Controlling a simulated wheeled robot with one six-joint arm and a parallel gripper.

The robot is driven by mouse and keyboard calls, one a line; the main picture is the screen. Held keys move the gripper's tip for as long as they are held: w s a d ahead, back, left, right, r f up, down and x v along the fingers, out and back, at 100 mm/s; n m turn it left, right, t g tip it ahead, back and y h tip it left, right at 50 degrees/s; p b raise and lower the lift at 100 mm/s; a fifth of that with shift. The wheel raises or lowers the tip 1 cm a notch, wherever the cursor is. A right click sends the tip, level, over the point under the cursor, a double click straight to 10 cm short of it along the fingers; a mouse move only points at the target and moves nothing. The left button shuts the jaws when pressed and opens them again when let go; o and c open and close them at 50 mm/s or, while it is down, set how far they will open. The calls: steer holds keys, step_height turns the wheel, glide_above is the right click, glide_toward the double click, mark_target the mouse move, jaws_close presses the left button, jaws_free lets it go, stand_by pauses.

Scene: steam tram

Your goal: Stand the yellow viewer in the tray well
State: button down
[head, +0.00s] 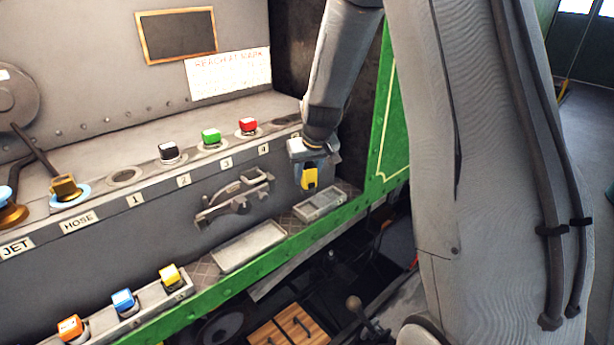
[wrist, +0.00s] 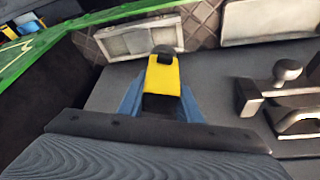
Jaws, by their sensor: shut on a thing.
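The yellow viewer (head: 309,178) is a small yellow block with a dark part. My gripper (head: 308,163) is shut on it and holds it in the air, in front of the grey panel. In the wrist view, the viewer (wrist: 161,75) sits between the blue fingers, with a dark round end pointing away from the gripper. A small pale tray (head: 320,204) with a raised rim lies on the ledge below the viewer, slightly to its right. In the wrist view this tray (wrist: 125,41) lies just beyond the viewer, which partly covers it. The viewer appears apart from the tray.
A larger shallow tray (head: 248,247) lies left of the small one. A metal latch (head: 235,199) juts from the panel. Black, green and red blocks sit on the upper shelf; orange, blue and yellow blocks stand in a low rack (head: 130,318). A green edge (head: 275,252) borders the ledge.

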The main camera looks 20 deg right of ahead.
mark_target(306, 192)
steer(key=shift+f+b, duration=2.95)
steer(key=shift+f, duration=0.6)
steer(key=c, duration=1.2)
jaws_free()
steer(key=shift+o, duration=0.4)
steer(key=o, duration=0.6)
steer(key=shift+c, duration=0.2)
steer(key=shift+r+p, duration=0.4)
steer(key=shift+r, duration=0.05)
steer(key=shift+r+p, duration=0.3)
steer(key=shift+r, duration=0.05)
steer(key=shift+r+p, duration=0.4)
steer(key=shift+r, duration=0.15)
